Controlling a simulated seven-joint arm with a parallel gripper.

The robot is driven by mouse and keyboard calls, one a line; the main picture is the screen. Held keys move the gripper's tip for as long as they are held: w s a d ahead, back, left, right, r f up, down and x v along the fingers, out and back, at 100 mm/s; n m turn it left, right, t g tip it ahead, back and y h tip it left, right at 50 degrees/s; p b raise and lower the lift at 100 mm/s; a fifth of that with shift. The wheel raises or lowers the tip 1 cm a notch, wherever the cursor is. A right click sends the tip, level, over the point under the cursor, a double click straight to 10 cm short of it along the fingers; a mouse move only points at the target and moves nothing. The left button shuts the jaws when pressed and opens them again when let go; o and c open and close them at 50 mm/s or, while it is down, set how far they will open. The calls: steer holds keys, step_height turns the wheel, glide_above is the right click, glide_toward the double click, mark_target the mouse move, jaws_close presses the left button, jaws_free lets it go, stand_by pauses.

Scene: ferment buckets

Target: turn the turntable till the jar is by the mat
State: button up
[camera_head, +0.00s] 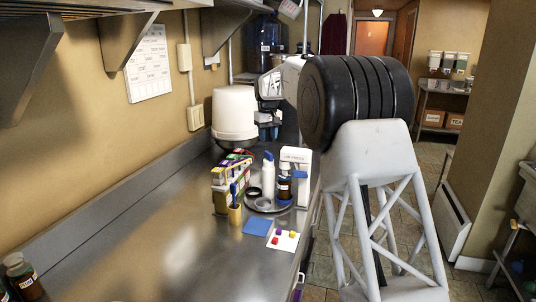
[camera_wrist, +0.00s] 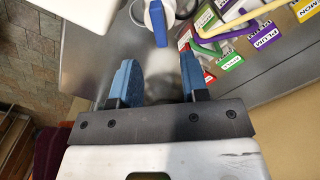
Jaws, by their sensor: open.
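The turntable (camera_head: 262,208) is a low round disc on the steel counter. On it stand a brown jar with a white label (camera_head: 284,190) and a white bottle with a blue top (camera_head: 268,174), with a dark ring and a round clear piece beside them. A blue square mat (camera_head: 257,226) lies on the counter just in front of the turntable, on the near side. The jar is at the turntable's right side. My gripper (camera_head: 268,131) is behind and above the turntable; in the wrist view (camera_wrist: 158,82) its two blue fingers are apart with nothing between them.
A white device (camera_head: 297,170) stands right of the turntable. A white card with small coloured pieces (camera_head: 285,240) lies beside the mat. The near left counter is mostly clear.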

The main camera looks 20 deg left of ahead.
mark_target(268, 152)
steer(key=shift+f, duration=0.1)
steer(key=shift+f, duration=3.8)
jaws_close()
